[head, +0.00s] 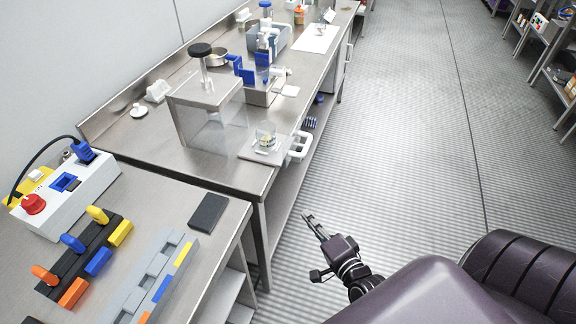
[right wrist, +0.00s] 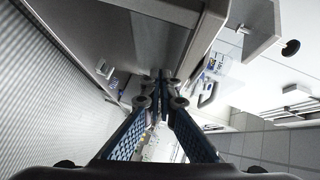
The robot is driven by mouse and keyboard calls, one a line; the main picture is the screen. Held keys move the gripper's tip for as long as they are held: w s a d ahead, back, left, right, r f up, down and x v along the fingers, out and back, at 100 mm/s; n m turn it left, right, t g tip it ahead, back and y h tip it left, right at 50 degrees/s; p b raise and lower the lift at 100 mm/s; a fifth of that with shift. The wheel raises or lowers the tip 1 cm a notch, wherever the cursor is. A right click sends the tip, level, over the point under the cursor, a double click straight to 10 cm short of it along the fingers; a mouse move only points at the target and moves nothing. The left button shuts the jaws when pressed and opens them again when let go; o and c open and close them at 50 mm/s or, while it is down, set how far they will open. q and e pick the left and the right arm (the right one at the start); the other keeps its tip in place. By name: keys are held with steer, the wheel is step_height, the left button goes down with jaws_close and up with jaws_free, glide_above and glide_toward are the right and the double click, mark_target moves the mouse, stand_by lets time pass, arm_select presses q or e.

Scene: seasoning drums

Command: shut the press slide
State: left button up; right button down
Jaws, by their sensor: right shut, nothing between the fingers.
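The press (head: 210,110) is a clear box with a black knob on top, standing on the steel bench in the head view. Its slide (head: 262,152) sticks out at the front right, past the box. A clear cup (head: 265,134) with something yellowish in it sits on the slide. A white handle (head: 300,146) is at the slide's outer end, over the bench edge. A pale handle, apparently the same one, shows in the right wrist view (right wrist: 208,95). My right gripper (head: 307,217) is shut and empty, over the aisle, below and apart from the handle. My left gripper is not in view.
Other gear with blue parts (head: 262,75) stands farther along the bench. A near bench holds a box with a red button (head: 34,204), coloured levers and a dark pad (head: 208,213). The aisle floor (head: 400,130) is clear. Shelves stand at the far right.

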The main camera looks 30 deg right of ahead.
step_height(320, 180, up, 10)
steer(key=d+m+t, duration=0.1)
steer(key=m+t, duration=0.1)
steer(key=m, duration=0.1)
steer(key=p, duration=0.2)
glide_toward(288, 156)
steer(key=shift+h, duration=0.4)
steer(key=w, duration=0.6)
steer(key=shift+d+f, duration=0.2)
steer(key=w+a, duration=0.6)
steer(key=w, duration=0.1)
steer(key=shift+s, duration=0.2)
